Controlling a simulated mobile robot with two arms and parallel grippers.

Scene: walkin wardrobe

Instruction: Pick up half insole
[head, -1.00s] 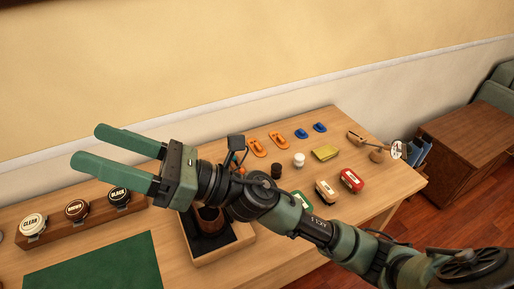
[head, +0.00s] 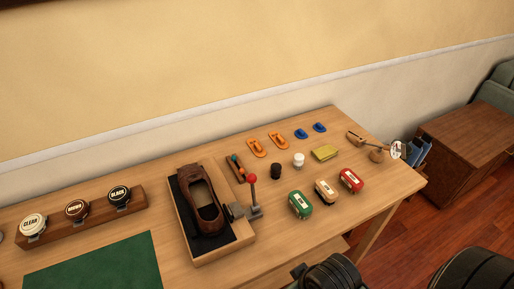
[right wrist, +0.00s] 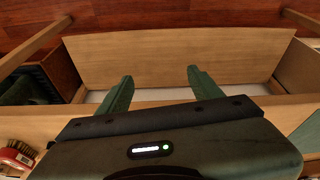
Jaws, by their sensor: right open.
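Two orange insole-shaped pieces (head: 268,144) lie side by side near the back edge of the table. Two smaller blue pieces (head: 310,130) lie to their right. I cannot tell for certain which of these is the half insole. My right gripper (right wrist: 160,85) shows in the right wrist view, open with nothing between its green fingers. It is near the table's edge, apart from these pieces, and it is outside the head view. My left gripper is in neither current view.
A brown shoe (head: 202,207) sits in a wooden tray (head: 225,253) beside a red-knobbed lever (head: 252,190). Green (head: 300,205), cream (head: 326,191) and red (head: 351,180) brushes stand near the front edge. Black and white small containers and a yellow cloth (head: 324,153) lie between. A green mat (head: 95,266) is at left.

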